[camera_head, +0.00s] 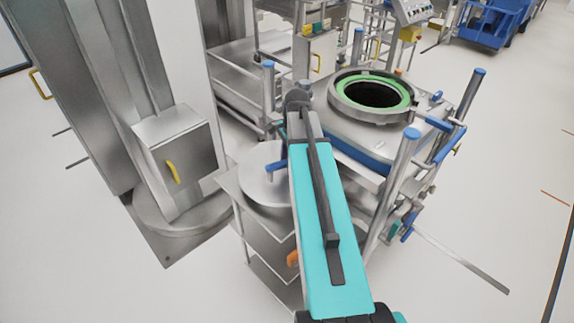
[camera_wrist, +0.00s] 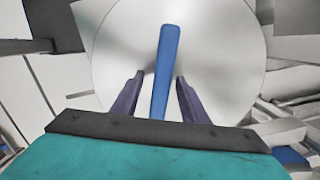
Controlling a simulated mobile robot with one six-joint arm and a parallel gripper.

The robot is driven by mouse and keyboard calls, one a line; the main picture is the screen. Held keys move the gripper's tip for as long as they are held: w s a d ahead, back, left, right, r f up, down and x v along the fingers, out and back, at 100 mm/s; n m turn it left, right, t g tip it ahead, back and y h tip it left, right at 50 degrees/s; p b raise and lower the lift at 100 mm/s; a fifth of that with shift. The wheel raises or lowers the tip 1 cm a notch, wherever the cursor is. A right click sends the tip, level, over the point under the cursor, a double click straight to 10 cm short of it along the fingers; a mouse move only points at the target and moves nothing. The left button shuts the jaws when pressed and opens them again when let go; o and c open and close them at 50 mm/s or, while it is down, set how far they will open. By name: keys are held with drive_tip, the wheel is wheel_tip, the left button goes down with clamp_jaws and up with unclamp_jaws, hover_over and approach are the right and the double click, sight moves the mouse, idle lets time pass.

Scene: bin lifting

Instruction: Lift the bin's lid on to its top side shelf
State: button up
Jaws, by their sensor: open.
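The bin (camera_head: 352,128) stands with its round mouth open, showing a green ring and a dark inside in the head view. The pale round lid (camera_head: 258,190) lies on the top side shelf (camera_head: 230,183), left of the bin, with its blue handle (camera_head: 275,167) upward. My arm covers the lid's right part. In the wrist view the lid (camera_wrist: 225,50) fills the middle. My gripper (camera_wrist: 159,75) is open, with one dark finger on each side of the blue handle (camera_wrist: 166,65). A gap shows on both sides. The fingers are hidden in the head view.
Blue-capped posts (camera_head: 400,165) rise at the bin frame's corners, close to my arm. A tall metal column with a grey box (camera_head: 178,150) stands left of the shelf. A bar (camera_head: 460,262) juts out low at the right. The floor at far right is mostly clear.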

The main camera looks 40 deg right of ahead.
drive_tip(key=shift+r, duration=0.1)
drive_tip(key=shift+d+r+b, duration=0.25)
drive_tip(key=shift+r+b, duration=0.3)
drive_tip(key=shift+r, duration=1.35)
drive_tip(key=shift+d+r+b, duration=0.2)
drive_tip(key=shift+r+b, duration=0.4)
drive_tip(key=shift+r, duration=1.3)
drive_tip(key=shift+d+r+b, duration=0.25)
drive_tip(key=shift+r+b, duration=0.3)
drive_tip(key=shift+r, duration=1.35)
drive_tip(key=shift+s+d+r, duration=0.1)
drive_tip(key=shift+s+r, duration=0.05)
drive_tip(key=shift+r, duration=0.95)
